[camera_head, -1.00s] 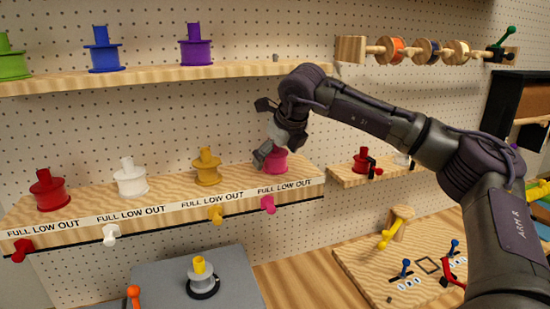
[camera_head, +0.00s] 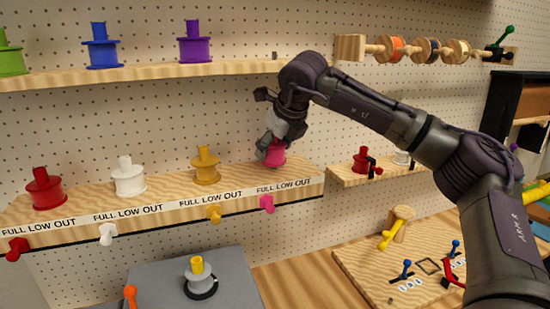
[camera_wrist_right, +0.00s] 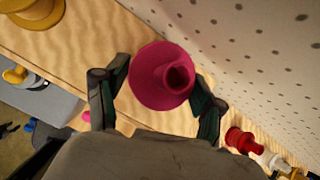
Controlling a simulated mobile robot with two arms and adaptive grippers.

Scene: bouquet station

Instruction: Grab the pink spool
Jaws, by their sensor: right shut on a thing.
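The pink spool (camera_head: 273,153) is at the right end of the lower labelled shelf in the head view, partly hidden by my right gripper (camera_head: 268,148). In the right wrist view the pink spool (camera_wrist_right: 160,77) sits between the two fingers of my right gripper (camera_wrist_right: 158,100), one on each side. The right gripper is shut on it. The spool's base is close to the shelf top; I cannot tell whether it still touches. My left gripper is not in view.
The lower shelf (camera_head: 225,197) also bears red (camera_head: 45,189), white (camera_head: 129,177) and yellow (camera_head: 206,167) spools. An upper shelf (camera_head: 150,77) holds green, blue and purple spools. A small shelf (camera_head: 345,176) with a red spool stands to the right. A pegboard wall is close behind.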

